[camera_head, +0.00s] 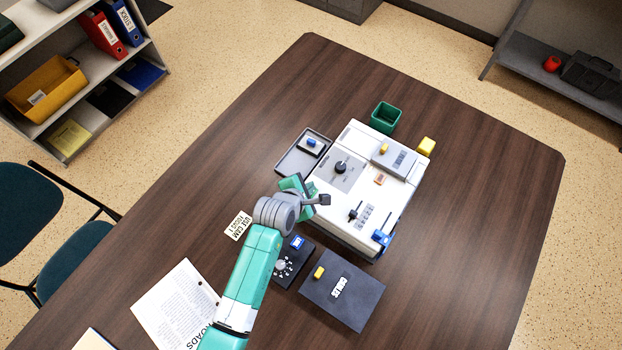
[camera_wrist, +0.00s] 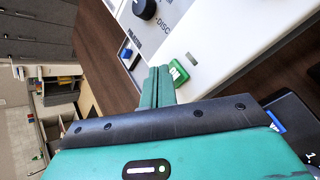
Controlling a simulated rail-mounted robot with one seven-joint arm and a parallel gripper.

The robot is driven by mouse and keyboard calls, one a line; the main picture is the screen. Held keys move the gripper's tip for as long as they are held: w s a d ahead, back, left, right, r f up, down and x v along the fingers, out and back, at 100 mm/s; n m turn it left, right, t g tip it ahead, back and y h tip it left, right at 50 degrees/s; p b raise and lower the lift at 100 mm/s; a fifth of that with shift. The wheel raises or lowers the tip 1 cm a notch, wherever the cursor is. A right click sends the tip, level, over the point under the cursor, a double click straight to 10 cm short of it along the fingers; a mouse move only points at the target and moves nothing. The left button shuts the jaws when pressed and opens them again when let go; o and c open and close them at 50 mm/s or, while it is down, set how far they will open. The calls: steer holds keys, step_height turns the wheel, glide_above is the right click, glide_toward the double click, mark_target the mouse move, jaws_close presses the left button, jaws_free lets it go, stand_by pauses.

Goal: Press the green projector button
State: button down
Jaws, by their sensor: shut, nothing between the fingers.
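The white projector (camera_head: 335,207) stands on the brown table, and part of its white housing (camera_wrist: 235,45) fills the upper right of the wrist view. The green button (camera_wrist: 179,72) sits on the housing near its edge, close to a black knob (camera_wrist: 144,8). My gripper (camera_wrist: 159,73) is shut and empty, with its fingertips just left of the green button in the picture. I cannot tell whether they touch it. In the head view my gripper (camera_head: 293,184) is at the projector's left side, and the arm partly hides that area.
On the projector are a black knob (camera_head: 341,167), a black lever (camera_head: 355,211) and a blue handle (camera_head: 382,237). A grey tray (camera_head: 288,164), a dark box with a dial (camera_head: 282,268), a dark case (camera_head: 352,309) and a green cup (camera_head: 385,117) stand around it. The right side of the table is clear.

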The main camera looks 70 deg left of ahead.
step_height(320, 180, up, 6)
steer(key=p, duration=0.5)
steer(key=shift+f+p, duration=0.15)
steer(key=shift+p, duration=0.2)
